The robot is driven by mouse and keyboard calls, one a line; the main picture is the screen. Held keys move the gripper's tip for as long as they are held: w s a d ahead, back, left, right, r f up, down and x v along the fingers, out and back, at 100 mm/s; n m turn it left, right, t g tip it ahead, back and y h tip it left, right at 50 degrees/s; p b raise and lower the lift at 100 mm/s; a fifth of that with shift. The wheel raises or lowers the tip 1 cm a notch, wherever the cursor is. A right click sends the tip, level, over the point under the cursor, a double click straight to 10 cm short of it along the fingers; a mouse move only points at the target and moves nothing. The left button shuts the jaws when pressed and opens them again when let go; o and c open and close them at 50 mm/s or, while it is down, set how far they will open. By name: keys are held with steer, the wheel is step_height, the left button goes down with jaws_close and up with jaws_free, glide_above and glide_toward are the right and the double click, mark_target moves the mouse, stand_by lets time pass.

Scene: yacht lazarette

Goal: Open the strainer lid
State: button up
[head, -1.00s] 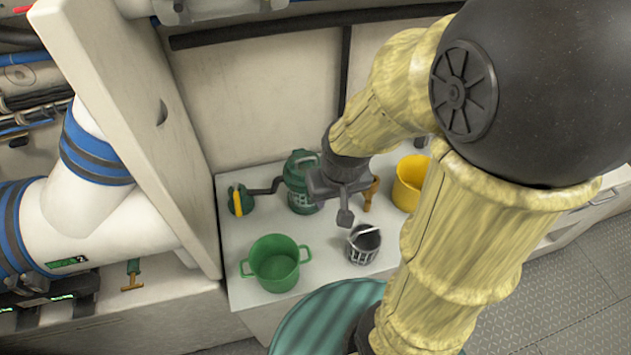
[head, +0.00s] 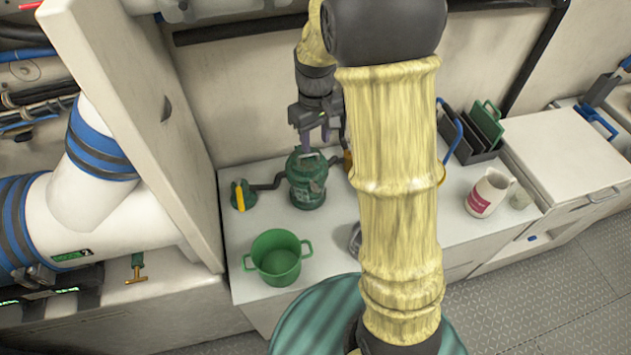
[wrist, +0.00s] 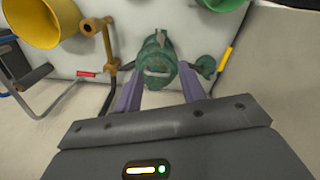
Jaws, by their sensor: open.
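The strainer (head: 307,183) is a green cylindrical body on the white counter, with its green lid (head: 305,160) on top. My gripper (head: 316,140) is open, pointing down just above the lid. In the wrist view the strainer lid (wrist: 156,70) lies beyond and between the two purple fingertips (wrist: 160,90), and the fingers look apart from it. The strainer's lower part is mostly hidden in the wrist view.
A green pot (head: 277,258) stands on the counter in front. A green valve with a yellow handle (head: 239,196) is left of the strainer, joined by a dark pipe. A yellow bucket (wrist: 30,22) is nearby. A white jug (head: 488,192) stands at right.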

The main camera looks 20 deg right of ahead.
mark_target(315, 185)
steer(key=shift+s, duration=0.1)
step_height(315, 185, down, 17)
steer(key=shift+f+p, duration=0.2)
steer(key=shift+p, duration=0.3)
stand_by(0.3)
jaws_close()
